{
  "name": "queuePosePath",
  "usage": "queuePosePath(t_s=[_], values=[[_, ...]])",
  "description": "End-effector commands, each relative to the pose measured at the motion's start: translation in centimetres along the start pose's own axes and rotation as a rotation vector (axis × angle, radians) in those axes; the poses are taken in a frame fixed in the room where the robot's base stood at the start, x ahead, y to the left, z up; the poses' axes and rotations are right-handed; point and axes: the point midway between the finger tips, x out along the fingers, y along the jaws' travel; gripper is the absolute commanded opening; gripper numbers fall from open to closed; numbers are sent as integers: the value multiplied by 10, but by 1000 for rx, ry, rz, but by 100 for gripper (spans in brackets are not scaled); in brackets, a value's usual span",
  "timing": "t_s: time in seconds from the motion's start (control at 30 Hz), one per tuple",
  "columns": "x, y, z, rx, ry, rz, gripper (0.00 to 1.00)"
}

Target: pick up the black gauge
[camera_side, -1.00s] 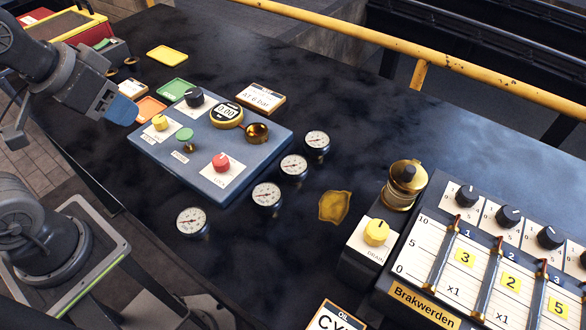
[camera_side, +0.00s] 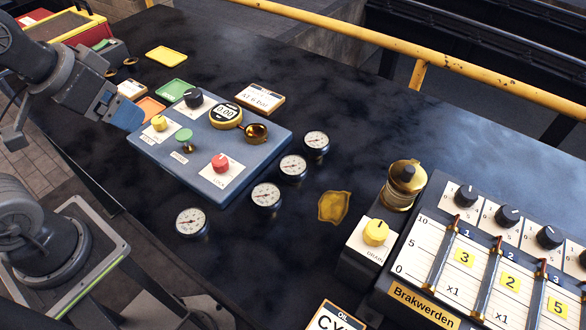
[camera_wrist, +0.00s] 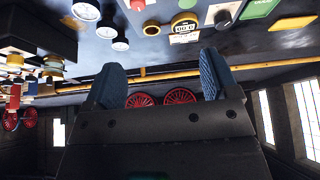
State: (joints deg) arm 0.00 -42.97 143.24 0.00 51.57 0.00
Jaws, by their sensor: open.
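Several round gauges with white dials and dark rims stand on the dark table in the side view: one at the back (camera_side: 316,141), one below it (camera_side: 292,167), one farther forward (camera_side: 266,196) and one at front left (camera_side: 192,222). I cannot tell which of them is the black gauge. Part of the row shows at the top left of the wrist view (camera_wrist: 107,32). My gripper (camera_side: 125,114) is at the left, above the table edge beside the blue panel, well apart from the gauges. Its blue fingers (camera_wrist: 162,78) are apart with nothing held between them.
The blue control panel (camera_side: 217,175) with knobs, buttons and a digital display lies between my gripper and the gauges. A yellow-knobbed box (camera_side: 372,240), a brass oiler (camera_side: 402,185) and the brake panel (camera_side: 440,270) stand at right. A yellow rail (camera_side: 450,82) runs behind.

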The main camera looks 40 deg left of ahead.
Motion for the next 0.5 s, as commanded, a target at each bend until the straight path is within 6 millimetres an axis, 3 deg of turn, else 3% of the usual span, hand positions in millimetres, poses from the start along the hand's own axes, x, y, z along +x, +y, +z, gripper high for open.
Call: queuePosePath(t_s=[0.1, 0.33, 0.5], values=[[0, 0, 0, 0, 0, 0, 92], [0, 0, -1, 4, -1, 0, 93], [3, 7, -18, 119, -42, 16, 93]])
